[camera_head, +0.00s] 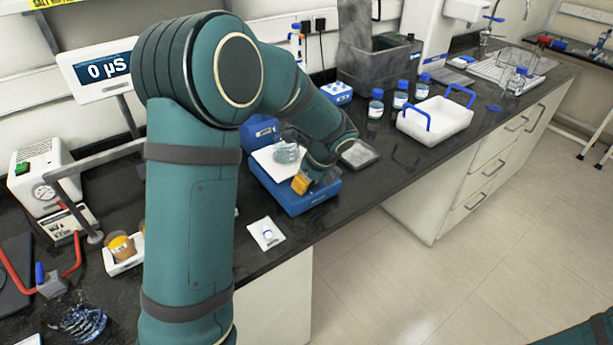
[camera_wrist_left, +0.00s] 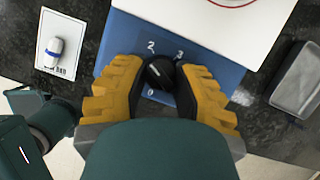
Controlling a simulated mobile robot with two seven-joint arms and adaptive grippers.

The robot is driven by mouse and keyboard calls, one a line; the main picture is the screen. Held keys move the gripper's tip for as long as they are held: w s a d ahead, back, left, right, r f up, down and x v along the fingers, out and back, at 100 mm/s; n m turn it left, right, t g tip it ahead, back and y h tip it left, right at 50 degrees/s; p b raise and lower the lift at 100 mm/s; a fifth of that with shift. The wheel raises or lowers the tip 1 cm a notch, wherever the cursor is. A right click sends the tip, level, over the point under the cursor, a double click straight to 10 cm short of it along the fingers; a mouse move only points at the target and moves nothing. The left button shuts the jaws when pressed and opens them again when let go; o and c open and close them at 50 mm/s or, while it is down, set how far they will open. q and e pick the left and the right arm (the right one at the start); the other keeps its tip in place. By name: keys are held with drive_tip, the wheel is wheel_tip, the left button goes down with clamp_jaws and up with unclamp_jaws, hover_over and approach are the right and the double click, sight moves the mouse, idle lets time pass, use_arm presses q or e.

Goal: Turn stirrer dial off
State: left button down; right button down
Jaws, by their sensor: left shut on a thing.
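The blue stirrer (camera_head: 300,198) stands on the black bench in the head view, with a white top plate (camera_head: 265,158) and a clear glass vessel (camera_head: 287,152) on it. Its black dial (camera_wrist_left: 158,73) shows in the left wrist view on the blue front, with the marks 2, 3 and 0 around it. My left gripper (camera_wrist_left: 160,77) has its yellow fingers closed on either side of the dial. In the head view my left gripper (camera_head: 301,184) is at the stirrer's front, and the dial is hidden there. My right gripper is out of view.
A white card with a small stir bar (camera_head: 267,234) lies left of the stirrer; it also shows in the left wrist view (camera_wrist_left: 56,48). A grey tray (camera_head: 359,153) is to the right. Blue-capped bottles (camera_head: 376,104) and a white tray (camera_head: 435,121) stand farther right.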

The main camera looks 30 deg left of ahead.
use_arm(q)
drive_tip(key=shift+r+n+g+p, duration=0.1)
drive_tip(key=shift+n+g+p, duration=0.2)
drive_tip(key=shift+n, duration=0.2)
drive_tip(key=shift+w+n+g+p, duration=0.1)
drive_tip(key=shift+n+g+p, duration=0.7)
drive_tip(key=shift+n+p, duration=1)
drive_tip(key=shift+f+n+b, duration=0.2)
drive_tip(key=shift+n+b, duration=0.15)
drive_tip(key=shift+n, duration=0.15)
drive_tip(key=c, duration=0.7)
unclamp_jaws()
drive_tip(key=shift+d, duration=0.1)
drive_tip(key=shift+o, duration=0.2)
drive_tip(key=shift+r, duration=0.1)
drive_tip(key=shift+w, duration=0.1)
